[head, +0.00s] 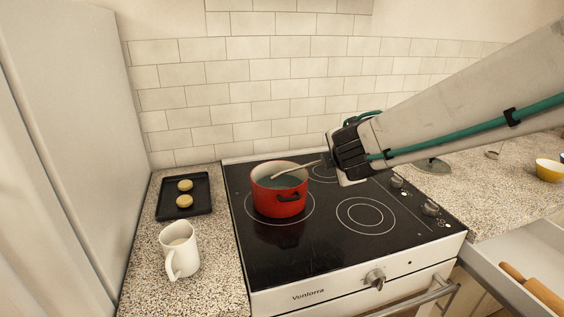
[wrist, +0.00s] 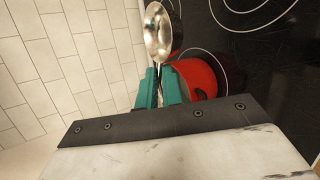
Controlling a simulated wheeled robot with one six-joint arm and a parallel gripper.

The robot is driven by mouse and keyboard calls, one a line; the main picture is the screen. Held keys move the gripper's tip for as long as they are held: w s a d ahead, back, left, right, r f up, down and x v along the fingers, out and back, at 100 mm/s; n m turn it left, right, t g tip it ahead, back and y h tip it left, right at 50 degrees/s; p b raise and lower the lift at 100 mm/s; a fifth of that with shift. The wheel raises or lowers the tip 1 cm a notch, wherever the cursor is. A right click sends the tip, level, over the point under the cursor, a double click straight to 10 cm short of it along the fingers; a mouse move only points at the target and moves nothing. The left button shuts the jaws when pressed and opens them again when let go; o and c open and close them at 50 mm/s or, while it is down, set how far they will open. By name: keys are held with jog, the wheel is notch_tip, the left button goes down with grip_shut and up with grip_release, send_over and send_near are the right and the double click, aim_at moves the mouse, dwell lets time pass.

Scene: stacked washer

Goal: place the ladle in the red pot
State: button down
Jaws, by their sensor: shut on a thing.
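The red pot (head: 278,201) stands upright on the left front ring of the black cooktop, its pale inside open upward. It also shows in the wrist view (wrist: 204,78), partly hidden by my gripper. My gripper (head: 328,161) is to the right of the pot, a little above its rim. Its green fingers (wrist: 159,86) are shut on the handle of the ladle (wrist: 158,32), a shiny metal one. In the head view the ladle (head: 297,169) slants down to the left over the pot's opening. I cannot tell whether it touches the pot.
A dark tray (head: 168,206) with two round buns and a white mug (head: 180,250) stand on the left counter. A tiled wall (head: 210,95) is behind the cooktop (head: 330,240). A yellow bowl (head: 549,170) is far right, and a rolling pin (head: 545,296) lies in an open drawer.

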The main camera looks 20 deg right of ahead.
jog(key=w+a+f, duration=0.2)
jog(key=w, duration=0.4)
jog(key=w+a+f, duration=0.3)
jog(key=w, duration=0.4)
jog(key=shift+w+a, duration=0.15)
jog(key=shift+a, duration=0.2)
jog(key=shift+f, duration=0.55)
jog(key=c, duration=1.6)
grip_release()
jog(key=shift+o, duration=0.2)
